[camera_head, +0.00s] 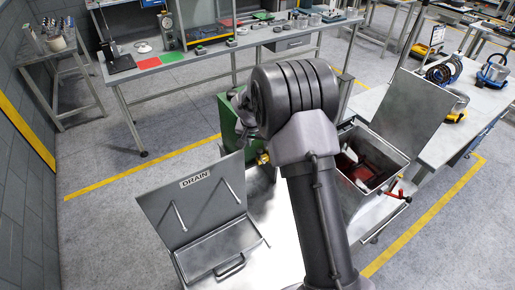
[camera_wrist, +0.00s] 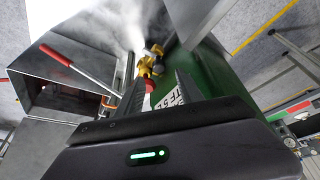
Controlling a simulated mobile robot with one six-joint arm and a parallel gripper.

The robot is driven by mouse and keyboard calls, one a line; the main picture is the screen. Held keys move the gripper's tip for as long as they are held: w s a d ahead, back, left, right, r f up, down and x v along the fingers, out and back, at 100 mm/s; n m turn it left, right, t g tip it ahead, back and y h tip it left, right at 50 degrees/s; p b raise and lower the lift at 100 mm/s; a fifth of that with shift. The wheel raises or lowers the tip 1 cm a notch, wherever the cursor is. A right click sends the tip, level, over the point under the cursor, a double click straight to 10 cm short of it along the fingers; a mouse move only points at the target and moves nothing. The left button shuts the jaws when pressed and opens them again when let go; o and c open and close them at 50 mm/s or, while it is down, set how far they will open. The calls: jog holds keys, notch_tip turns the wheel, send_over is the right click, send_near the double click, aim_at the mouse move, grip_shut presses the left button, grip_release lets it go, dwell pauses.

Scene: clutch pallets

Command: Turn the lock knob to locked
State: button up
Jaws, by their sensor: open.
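A yellow fitting (camera_wrist: 150,64) with a small red part at its near end sits beside the green housing (camera_wrist: 205,65) in the wrist view. It may carry the lock knob, but I cannot make out the knob or its setting. My gripper (camera_wrist: 160,88) is open, its two dark fingers pointing at the fitting. The fitting lies between and beyond the fingertips; I cannot tell whether they touch. A white lettered label shows by the right finger. In the head view the yellow fitting (camera_head: 263,158) shows low on the green housing (camera_head: 228,122), and my arm hides my fingertips.
An open steel box with reddish contents (camera_head: 346,181) stands at right, its lid raised and a red-handled lever (camera_head: 402,194) beside it. A tray marked DRAIN (camera_head: 196,180) stands open at left. A long workbench (camera_head: 190,72) runs behind.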

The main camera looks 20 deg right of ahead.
aim_at(259, 150)
jog(key=x, duration=0.5)
jog(key=shift+d, duration=0.25)
jog(key=shift+w+f, duration=0.15)
jog(key=shift+f, duration=0.35)
grip_shut()
